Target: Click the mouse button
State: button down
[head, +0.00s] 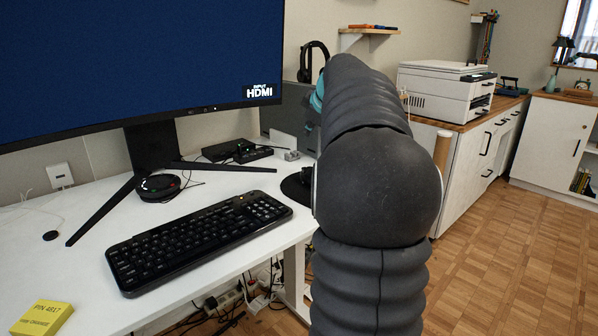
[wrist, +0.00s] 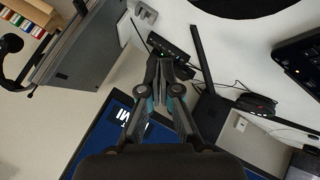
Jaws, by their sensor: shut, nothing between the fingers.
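I do not see the mouse itself in either view. A dark round mat (head: 295,190), which looks like a mouse pad, lies on the desk right of the keyboard, mostly hidden behind my arm. The edge of the same dark round mat (wrist: 240,8) is cut off at the top of the wrist view. My gripper (wrist: 160,68) is shut and empty, with its fingertips together. In the wrist view the fingertips appear below and left of the mat, apart from it. In the head view my arm hides the gripper's fingers.
The black keyboard (head: 200,240) lies on the white desk (head: 95,215). The monitor (head: 130,60) stands behind it on splayed legs. A round black device (head: 159,186) and a black box (head: 237,151) sit near the stand. A yellow block (head: 42,318) is at front left.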

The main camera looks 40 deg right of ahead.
dwell(0.3)
jog(key=b, duration=0.3)
send_over(308, 171)
notch_tip(308, 171, down, 7)
jog(key=shift+f, duration=0.15)
jog(key=shift+f+b, duration=0.75)
jog(key=shift+b, duration=0.2)
jog(key=shift+f, duration=0.1)
dwell(0.7)
jog(key=shift+f+b, duration=0.3)
jog(key=shift+b, duration=0.3)
jog(key=shift+f+b, duration=0.4)
jog(key=shift+f, duration=0.05)
dwell(0.7)
jog(key=shift+r, duration=0.15)
jog(key=shift+r+p, duration=0.4)
jog(key=shift+r, duration=0.25)
jog(key=shift+r, duration=0.1)
